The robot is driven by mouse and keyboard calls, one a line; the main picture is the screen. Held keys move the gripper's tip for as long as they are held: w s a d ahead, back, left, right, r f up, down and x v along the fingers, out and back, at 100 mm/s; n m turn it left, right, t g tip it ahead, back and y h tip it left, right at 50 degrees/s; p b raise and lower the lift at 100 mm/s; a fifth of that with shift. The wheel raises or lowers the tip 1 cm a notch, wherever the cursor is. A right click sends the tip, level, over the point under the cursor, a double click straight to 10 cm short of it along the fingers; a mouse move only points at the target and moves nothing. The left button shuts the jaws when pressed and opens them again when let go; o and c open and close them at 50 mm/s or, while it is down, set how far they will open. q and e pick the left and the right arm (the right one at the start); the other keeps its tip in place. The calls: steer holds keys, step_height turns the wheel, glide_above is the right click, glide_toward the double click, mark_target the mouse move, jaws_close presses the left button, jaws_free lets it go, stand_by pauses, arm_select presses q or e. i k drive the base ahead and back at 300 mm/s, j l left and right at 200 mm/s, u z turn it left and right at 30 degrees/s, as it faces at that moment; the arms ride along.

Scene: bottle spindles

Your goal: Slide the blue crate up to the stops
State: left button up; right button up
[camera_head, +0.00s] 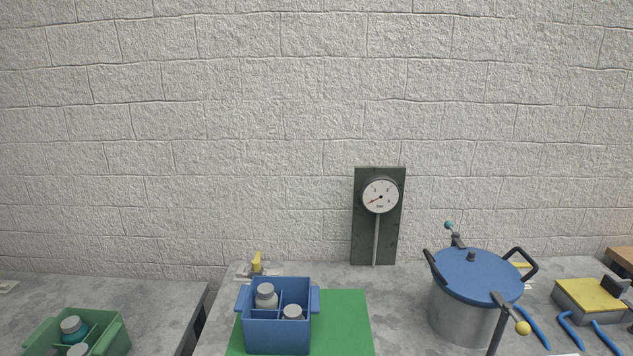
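The blue crate (277,334) stands upright on the left part of a green mat (343,325) on the grey table. It has inner dividers and a handle at each side. Two grey-capped bottles show in it, a left one (266,296) and a right one (292,312). A yellow piece (257,262) on a pale base stands on the table just behind the crate, perhaps a stop; a small gap seems to lie between them. Neither of my grippers is in view.
A steel pot (458,315) with a blue lid, dark handles and clamps stands on the right, beside blue tools (571,330) and a yellow-topped block (588,295). A gauge panel (363,235) stands at the wall. A green crate (112,340) with bottles sits on the separate left table.

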mark_target(264, 331)
steer(key=k+j+z, duration=0.2)
steer(key=k, duration=0.25)
steer(key=k+j+z, duration=0.25)
steer(key=k, duration=0.2)
steer(key=l, duration=0.1)
